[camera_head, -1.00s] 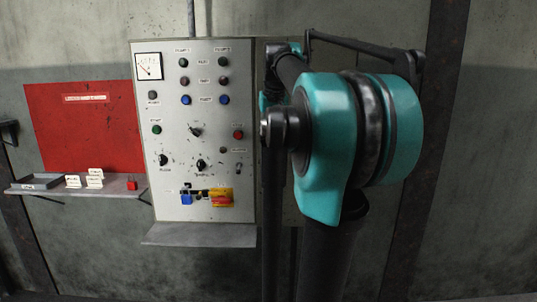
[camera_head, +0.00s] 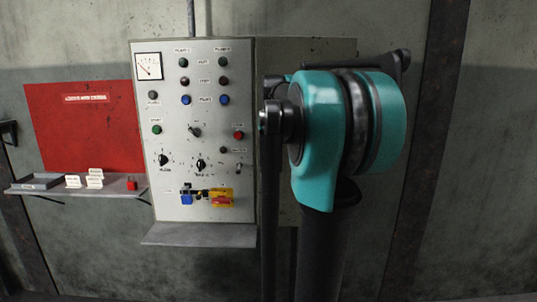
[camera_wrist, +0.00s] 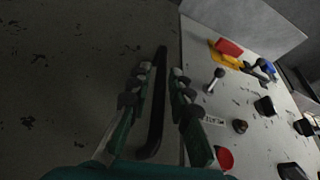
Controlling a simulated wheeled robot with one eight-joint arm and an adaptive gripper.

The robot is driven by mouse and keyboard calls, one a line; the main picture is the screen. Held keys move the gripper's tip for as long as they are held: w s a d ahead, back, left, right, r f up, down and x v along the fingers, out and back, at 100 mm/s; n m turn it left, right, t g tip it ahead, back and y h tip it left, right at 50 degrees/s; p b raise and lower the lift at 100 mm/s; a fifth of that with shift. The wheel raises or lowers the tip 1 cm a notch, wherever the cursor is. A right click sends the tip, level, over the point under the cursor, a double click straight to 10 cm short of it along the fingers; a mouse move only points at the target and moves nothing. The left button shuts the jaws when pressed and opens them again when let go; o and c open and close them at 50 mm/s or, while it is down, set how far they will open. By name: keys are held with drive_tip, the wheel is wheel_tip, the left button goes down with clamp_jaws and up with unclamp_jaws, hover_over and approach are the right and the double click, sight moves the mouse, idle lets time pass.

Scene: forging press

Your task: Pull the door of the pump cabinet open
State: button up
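In the wrist view a long dark bar handle (camera_wrist: 157,105) stands out on a dark, worn flat surface (camera_wrist: 70,60), which looks like the pump cabinet's door. My gripper (camera_wrist: 160,76) has one finger on each side of the bar, with small gaps showing, so it looks open around it. Whether a finger touches the bar I cannot tell. In the head view the grey surface (camera_head: 315,52) right of the control panel shows partly behind my arm. My arm hides the handle and gripper there.
The light control panel (camera_head: 205,130) with knobs, lamps and a yellow-red switch (camera_head: 221,198) adjoins the door's left side. A ledge (camera_head: 200,234) juts out below it. A red board (camera_head: 85,125) and small shelf (camera_head: 75,187) are farther left.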

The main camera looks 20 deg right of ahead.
clamp_jaws()
